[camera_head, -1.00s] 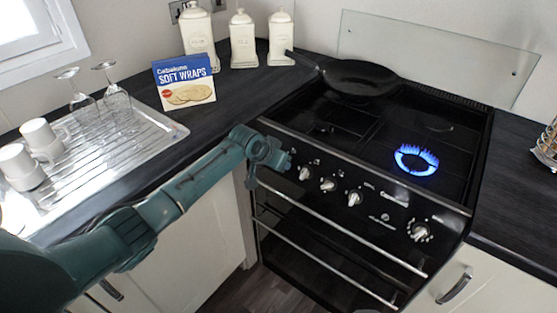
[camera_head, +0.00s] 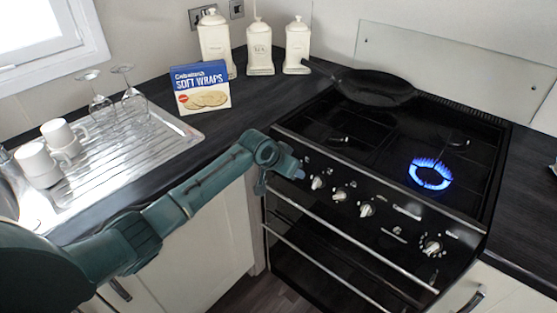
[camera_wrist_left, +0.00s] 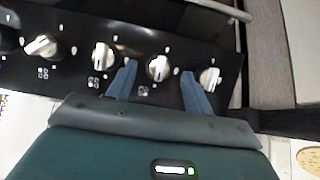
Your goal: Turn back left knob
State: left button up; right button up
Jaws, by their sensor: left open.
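The black stove's front panel (camera_head: 385,222) carries a row of silver knobs. In the head view, one knob (camera_head: 317,182) shows just right of my left gripper (camera_head: 296,172), with others further right. My left gripper is at the panel's left end and hides part of it. In the left wrist view, my gripper's two blue fingers (camera_wrist_left: 158,74) are open, and one knob (camera_wrist_left: 158,67) shows between their tips. Another knob (camera_wrist_left: 209,78) is right of the fingers and one (camera_wrist_left: 103,55) is left. I cannot tell whether the fingers touch a knob. My right gripper is not in view.
A burner (camera_head: 429,174) at the front right burns blue. A black pan (camera_head: 372,86) sits at the back left of the hob. Oven rails (camera_head: 350,248) run below the knobs. A wraps box (camera_head: 201,88), canisters (camera_head: 259,50) and a drainer (camera_head: 130,155) with cups and glasses are left.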

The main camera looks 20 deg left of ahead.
pick_arm(q)
jog(key=v, duration=1.1)
jog(key=shift+r, duration=0.2)
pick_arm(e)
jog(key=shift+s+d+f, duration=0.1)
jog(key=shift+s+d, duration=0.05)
pick_arm(q)
jog(key=shift+s+a, duration=0.1)
jog(key=s+d+f+h, duration=0.1)
jog(key=s+d+f, duration=0.45)
jog(key=f, duration=0.35)
jog(key=s+d+f+t, duration=0.1)
jog(key=s+f, duration=0.3)
jog(key=s, duration=0.6)
jog(key=s+d+f+n+t+p, duration=0.1)
jog(key=s+f+t, duration=0.1)
jog(key=s, duration=0.9)
jog(key=shift+f, duration=0.85)
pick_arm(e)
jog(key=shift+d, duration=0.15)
